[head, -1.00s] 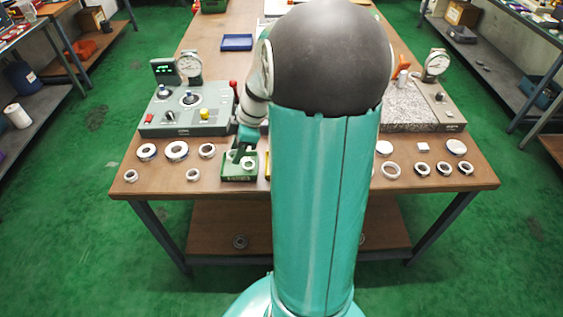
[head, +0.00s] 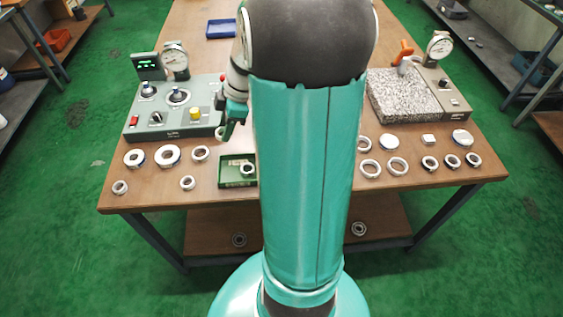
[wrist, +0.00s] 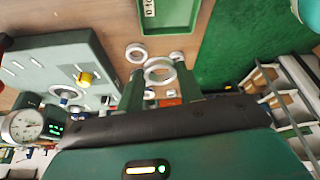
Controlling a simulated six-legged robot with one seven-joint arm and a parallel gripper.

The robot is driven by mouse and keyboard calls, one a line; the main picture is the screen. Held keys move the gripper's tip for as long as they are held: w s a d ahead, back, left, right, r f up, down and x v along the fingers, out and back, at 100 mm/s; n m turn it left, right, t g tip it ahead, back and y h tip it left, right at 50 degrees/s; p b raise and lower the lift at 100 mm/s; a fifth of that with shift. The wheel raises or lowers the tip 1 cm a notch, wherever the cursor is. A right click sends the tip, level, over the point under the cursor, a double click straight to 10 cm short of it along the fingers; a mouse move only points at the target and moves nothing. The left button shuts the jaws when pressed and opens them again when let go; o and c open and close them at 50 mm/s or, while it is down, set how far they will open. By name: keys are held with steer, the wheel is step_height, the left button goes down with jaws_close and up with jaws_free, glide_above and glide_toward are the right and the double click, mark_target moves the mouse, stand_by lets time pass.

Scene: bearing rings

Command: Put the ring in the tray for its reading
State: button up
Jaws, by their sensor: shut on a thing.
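My gripper (head: 222,134) is shut on a silver ring (wrist: 159,70), which sits between the fingertips in the wrist view. In the head view the gripper hangs above the table, beyond and a little left of the green tray (head: 226,176). The tray also shows at the top of the wrist view (wrist: 148,24), with a pale label partly cut off. A small ring (head: 247,169) lies in the tray. My arm hides part of the table to the tray's right.
Loose rings (head: 167,156) lie left of the tray, beside a grey gauge box (head: 150,128) with knobs. More rings (head: 397,166) and a speckled granite plate (head: 404,97) are at right. A blue tray (head: 221,29) stands farther back.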

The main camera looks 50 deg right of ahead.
steer(key=s+d+f, duration=0.1)
steer(key=s, duration=0.1)
steer(key=s+d+f, duration=0.2)
steer(key=s, duration=0.1)
steer(key=s+d+f, duration=0.1)
steer(key=s+f, duration=0.1)
steer(key=s, duration=0.1)
steer(key=shift+s+d, duration=0.2)
steer(key=shift+d, duration=0.2)
steer(key=s+f, duration=0.1)
steer(key=s+d+f, duration=0.1)
steer(key=s+f, duration=0.1)
steer(key=f, duration=0.1)
steer(key=shift+d, duration=0.35)
steer(key=shift+s+d+f, duration=0.1)
steer(key=shift+d+f, duration=0.05)
steer(key=shift+f, duration=0.95)
steer(key=shift+s+d+f, duration=0.1)
steer(key=shift+f, duration=1)
steer(key=o, duration=1.1)
steer(key=shift+c, duration=0.2)
